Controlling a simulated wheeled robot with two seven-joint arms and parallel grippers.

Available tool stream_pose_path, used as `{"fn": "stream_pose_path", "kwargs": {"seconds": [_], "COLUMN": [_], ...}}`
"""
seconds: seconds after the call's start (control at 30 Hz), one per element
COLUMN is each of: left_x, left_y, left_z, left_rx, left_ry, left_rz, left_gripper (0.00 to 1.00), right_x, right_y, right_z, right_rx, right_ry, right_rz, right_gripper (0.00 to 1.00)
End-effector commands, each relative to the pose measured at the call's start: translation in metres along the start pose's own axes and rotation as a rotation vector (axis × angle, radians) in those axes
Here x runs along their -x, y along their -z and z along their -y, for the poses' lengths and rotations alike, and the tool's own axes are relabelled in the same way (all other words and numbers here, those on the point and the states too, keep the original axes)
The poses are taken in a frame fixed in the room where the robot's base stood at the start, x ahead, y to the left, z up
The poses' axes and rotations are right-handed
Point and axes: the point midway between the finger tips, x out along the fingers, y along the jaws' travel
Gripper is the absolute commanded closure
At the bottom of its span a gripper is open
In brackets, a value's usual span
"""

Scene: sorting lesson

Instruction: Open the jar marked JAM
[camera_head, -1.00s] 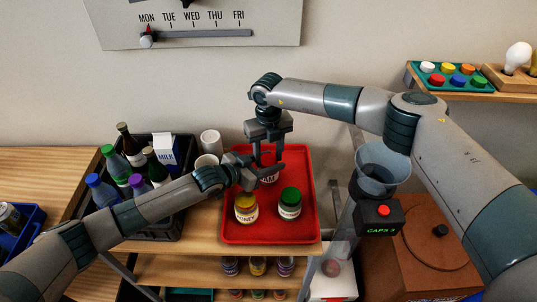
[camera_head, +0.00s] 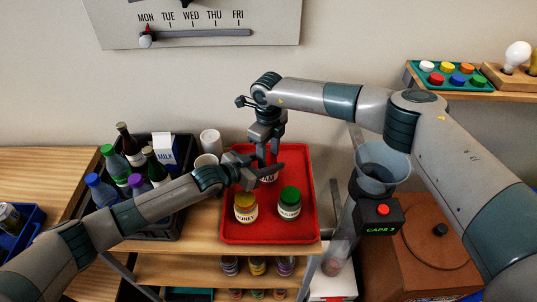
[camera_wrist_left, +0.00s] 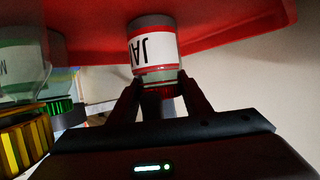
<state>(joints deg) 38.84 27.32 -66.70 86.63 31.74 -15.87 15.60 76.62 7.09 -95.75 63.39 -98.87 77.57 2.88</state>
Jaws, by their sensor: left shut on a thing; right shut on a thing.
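The JAM jar (camera_head: 269,180) stands on the red tray (camera_head: 304,220), mostly hidden behind my grippers in the head view. In the left wrist view the jar (camera_wrist_left: 152,48) appears upside down with its label and red lid (camera_wrist_left: 160,92) showing. My left gripper (camera_head: 270,165) reaches in from the left and is shut on the jar; its fingers (camera_wrist_left: 160,82) flank the jar at its lid end. My right gripper (camera_head: 267,154) points down from above and is shut at the jar's top, on the lid; the exact contact is hidden.
A yellow-lidded HONEY jar (camera_head: 245,208) and a green-lidded jar (camera_head: 289,202) stand on the tray in front. A black crate (camera_head: 166,226) of bottles is left, with white cups (camera_head: 210,142) beside it. A funnel (camera_head: 383,168) and a CAPS counter box (camera_head: 378,215) are right.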

Motion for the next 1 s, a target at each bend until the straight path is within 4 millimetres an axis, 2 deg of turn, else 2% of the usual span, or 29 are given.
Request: {"fn": "stream_pose_path", "kwargs": {"seconds": [0.03, 0.13, 0.17, 0.23, 0.63, 1.0], "left_x": [0.000, 0.000, 0.000, 0.000, 0.000, 0.000], "left_y": [-0.013, -0.013, -0.013, -0.013, -0.014, -0.014], "left_z": [-0.002, -0.002, -0.002, -0.002, -0.001, -0.001], "left_rx": [0.002, 0.002, 0.002, 0.002, 0.003, 0.003], "left_ry": [0.001, 0.001, 0.001, 0.001, 0.001, 0.001], "left_rz": [0.023, 0.023, 0.023, 0.023, 0.023, 0.023], "left_gripper": [1.00, 1.00, 1.00, 1.00, 1.00, 1.00], "right_x": [0.000, 0.000, 0.000, 0.000, 0.004, 0.040], "right_y": [-0.002, -0.002, -0.002, -0.002, -0.001, -0.001], "right_z": [-0.003, -0.003, -0.003, -0.003, -0.001, -0.001], "right_rx": [0.004, 0.003, 0.002, 0.002, -0.002, -0.002], "right_ry": [-0.004, -0.004, -0.004, -0.004, -0.002, 0.000], "right_rz": [0.004, 0.004, 0.004, 0.004, 0.002, 0.003], "right_gripper": [0.83, 0.83, 0.54, 0.38, 0.38, 0.38]}}
